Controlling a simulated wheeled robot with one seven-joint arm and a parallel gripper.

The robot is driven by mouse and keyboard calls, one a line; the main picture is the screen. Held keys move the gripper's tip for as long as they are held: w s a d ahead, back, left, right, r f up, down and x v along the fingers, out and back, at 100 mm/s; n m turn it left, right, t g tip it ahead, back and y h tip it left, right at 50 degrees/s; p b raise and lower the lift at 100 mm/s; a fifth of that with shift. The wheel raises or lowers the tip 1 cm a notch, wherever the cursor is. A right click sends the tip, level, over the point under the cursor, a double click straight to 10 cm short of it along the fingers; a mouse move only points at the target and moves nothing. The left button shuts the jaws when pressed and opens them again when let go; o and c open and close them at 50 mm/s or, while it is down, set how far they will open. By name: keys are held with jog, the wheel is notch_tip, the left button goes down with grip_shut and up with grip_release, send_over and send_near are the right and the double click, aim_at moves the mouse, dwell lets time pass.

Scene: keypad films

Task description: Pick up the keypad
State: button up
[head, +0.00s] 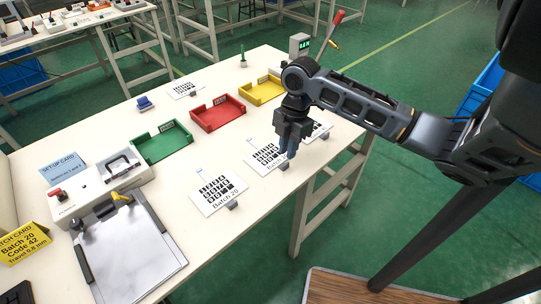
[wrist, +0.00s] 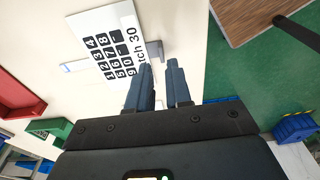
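Several white keypad films with black keys lie on the cream table. The front one (head: 218,192) reads "Batch 20" and has a small grey tab at its near edge. A second film (head: 264,157) lies behind it, partly hidden by my gripper. A third (head: 318,130) lies to the right of my arm's end, and another (head: 186,90) at the back. My gripper (head: 290,150) points down over the near edge of the second film. In the wrist view, its two blue fingers (wrist: 159,68) are apart with nothing between them, beside a film (wrist: 112,45) ending in "tch 30".
Green (head: 161,145), red (head: 218,114) and yellow (head: 262,90) trays stand behind the films. At left are a white device (head: 95,190), a clamped plate (head: 130,250) and a yellow card (head: 22,243) reading "Batch 20, Code 42".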

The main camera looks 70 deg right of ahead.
aim_at(286, 164)
jog(key=f, duration=0.4)
jog(key=shift+a+f+p, duration=0.3)
jog(key=shift+f, duration=0.1)
jog(key=shift+c, duration=0.3)
grip_shut()
